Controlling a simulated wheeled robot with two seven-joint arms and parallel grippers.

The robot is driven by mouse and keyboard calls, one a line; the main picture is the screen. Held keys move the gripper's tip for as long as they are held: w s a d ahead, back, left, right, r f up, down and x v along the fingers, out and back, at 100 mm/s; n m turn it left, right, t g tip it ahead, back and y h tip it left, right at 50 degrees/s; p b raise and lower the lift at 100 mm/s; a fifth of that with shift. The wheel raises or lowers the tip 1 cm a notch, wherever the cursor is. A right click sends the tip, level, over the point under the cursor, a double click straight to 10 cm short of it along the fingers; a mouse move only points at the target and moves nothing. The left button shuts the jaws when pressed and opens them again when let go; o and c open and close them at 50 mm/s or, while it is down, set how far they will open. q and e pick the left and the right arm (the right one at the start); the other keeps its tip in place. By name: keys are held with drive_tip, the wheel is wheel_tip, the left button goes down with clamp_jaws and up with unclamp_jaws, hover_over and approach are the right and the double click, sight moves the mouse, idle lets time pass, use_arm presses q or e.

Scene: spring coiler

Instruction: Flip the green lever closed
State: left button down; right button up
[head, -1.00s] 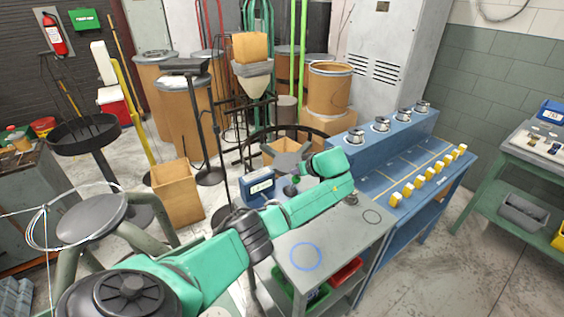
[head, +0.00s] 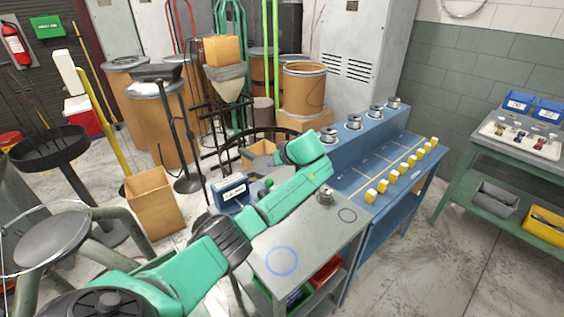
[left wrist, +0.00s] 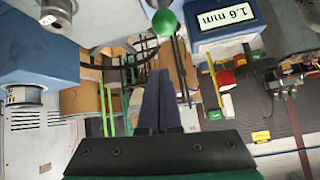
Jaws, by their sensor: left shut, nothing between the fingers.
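The green lever shows as a round green knob (head: 268,183) beside the blue box with a display (head: 230,191), at the back of the grey bench. In the left wrist view the knob (left wrist: 163,22) is at the top centre, on a short pale stem. My left gripper (left wrist: 164,78) is shut and empty. Its dark fingers point toward the knob in that view, with a visible gap between them and it. In the head view my teal left arm covers part of the coiler, and the fingers are hidden. My right gripper is in neither view.
The grey bench (head: 312,243) has a blue ring mark and a small metal part (head: 325,196). A blue bench (head: 362,165) beside it carries several spools and yellow blocks. The box with the "1.6 mm" label (left wrist: 225,22) is close to the knob.

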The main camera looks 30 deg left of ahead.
use_arm(q)
drive_tip(key=v, duration=0.3)
drive_tip(key=b+v, duration=0.1)
drive_tip(key=v, duration=0.2)
drive_tip(key=shift+s+a+f, duration=0.1)
drive_tip(key=shift+s+a, duration=0.05)
drive_tip(key=shift+s, duration=0.25)
drive_tip(key=shift+s, duration=0.1)
